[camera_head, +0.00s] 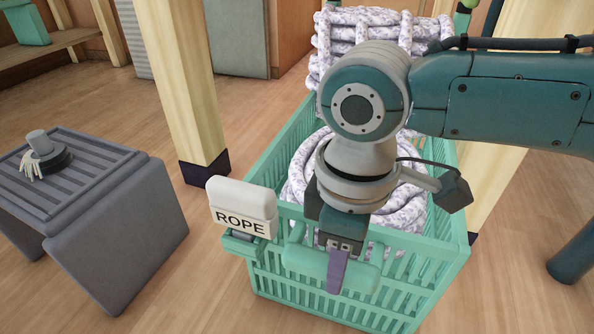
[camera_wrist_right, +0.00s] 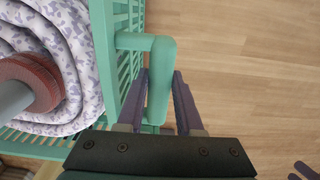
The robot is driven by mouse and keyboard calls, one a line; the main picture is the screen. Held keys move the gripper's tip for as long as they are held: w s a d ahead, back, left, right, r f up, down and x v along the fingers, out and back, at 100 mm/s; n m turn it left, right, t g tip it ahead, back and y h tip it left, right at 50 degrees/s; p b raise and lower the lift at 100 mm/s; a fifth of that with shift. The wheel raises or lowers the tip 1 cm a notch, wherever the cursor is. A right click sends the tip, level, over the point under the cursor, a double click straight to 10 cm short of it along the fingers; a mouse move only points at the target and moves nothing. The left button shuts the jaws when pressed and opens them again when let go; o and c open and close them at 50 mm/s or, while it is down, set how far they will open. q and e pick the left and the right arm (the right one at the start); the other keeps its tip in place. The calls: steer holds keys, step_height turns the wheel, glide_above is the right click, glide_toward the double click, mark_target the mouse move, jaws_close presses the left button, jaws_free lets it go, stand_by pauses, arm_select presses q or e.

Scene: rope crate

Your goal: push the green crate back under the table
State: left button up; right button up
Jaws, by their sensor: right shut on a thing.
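The green crate (camera_head: 440,285) stands on the floor, with its far part between two pale table legs (camera_head: 183,75). The tabletop is not in view. Thick white-and-purple rope (camera_head: 300,180) lies coiled in it and shows in the right wrist view (camera_wrist_right: 75,40). A white "ROPE" label (camera_head: 242,207) is on its near rim. My right gripper (camera_head: 338,268) is shut on the crate's front handle (camera_head: 305,262). In the right wrist view, its purple fingers (camera_wrist_right: 162,85) are on either side of the green bar. My left gripper cannot be clearly made out.
The second table leg (camera_head: 545,25) is partly behind my right arm. Wooden floor (camera_head: 215,285) is bare between stool and crate.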

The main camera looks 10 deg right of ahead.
jaws_close()
stand_by(0.8)
